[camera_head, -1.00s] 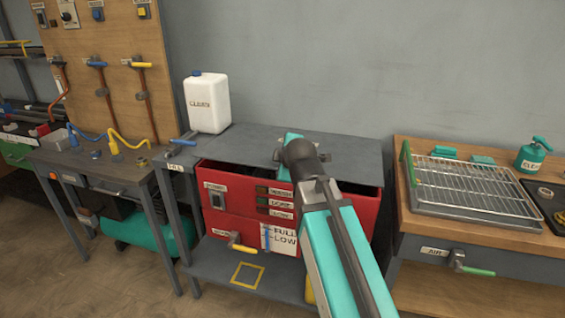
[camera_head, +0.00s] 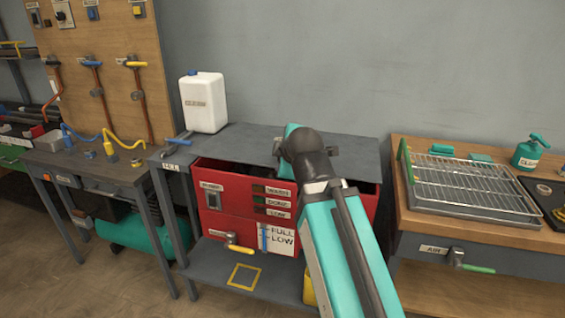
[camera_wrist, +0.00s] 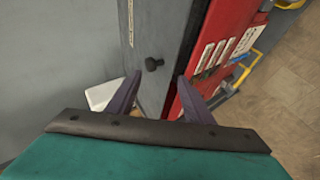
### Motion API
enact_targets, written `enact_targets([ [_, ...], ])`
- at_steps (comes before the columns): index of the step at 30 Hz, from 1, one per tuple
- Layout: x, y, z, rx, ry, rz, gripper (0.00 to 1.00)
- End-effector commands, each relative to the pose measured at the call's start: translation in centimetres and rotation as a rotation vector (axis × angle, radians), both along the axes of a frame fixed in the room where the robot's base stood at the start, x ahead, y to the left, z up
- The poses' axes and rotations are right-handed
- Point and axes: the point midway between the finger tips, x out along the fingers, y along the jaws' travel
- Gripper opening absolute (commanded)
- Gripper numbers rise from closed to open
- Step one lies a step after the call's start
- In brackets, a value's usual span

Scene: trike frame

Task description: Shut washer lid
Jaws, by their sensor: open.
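The washer is a red box (camera_head: 215,222) with switches, labels and a level gauge on its front. A grey panel (camera_head: 345,150), which looks like its lid, lies over the top; a dark gap shows between panel and red box at the right. In the head view my arm hides the fingers and part of the panel.
A white jug (camera_head: 203,102) stands left of the washer, near a blue-handled valve (camera_head: 178,139). A workbench (camera_head: 450,243) with a wire rack (camera_head: 470,185) is close on the right. A table (camera_head: 100,175) with hoses stands on the left. The grey wall is behind.

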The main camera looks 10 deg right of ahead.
Motion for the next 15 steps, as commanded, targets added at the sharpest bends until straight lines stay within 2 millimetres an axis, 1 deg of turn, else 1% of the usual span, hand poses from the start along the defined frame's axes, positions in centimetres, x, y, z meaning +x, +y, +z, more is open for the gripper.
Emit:
enact_targets([
  [5, -0.9, -0.1, 0.3, 0.0, -0.002, 0.0, 0.47],
  [15, -2.8, -0.3, 1.6, 0.0, -0.002, 0.0, 0.47],
])
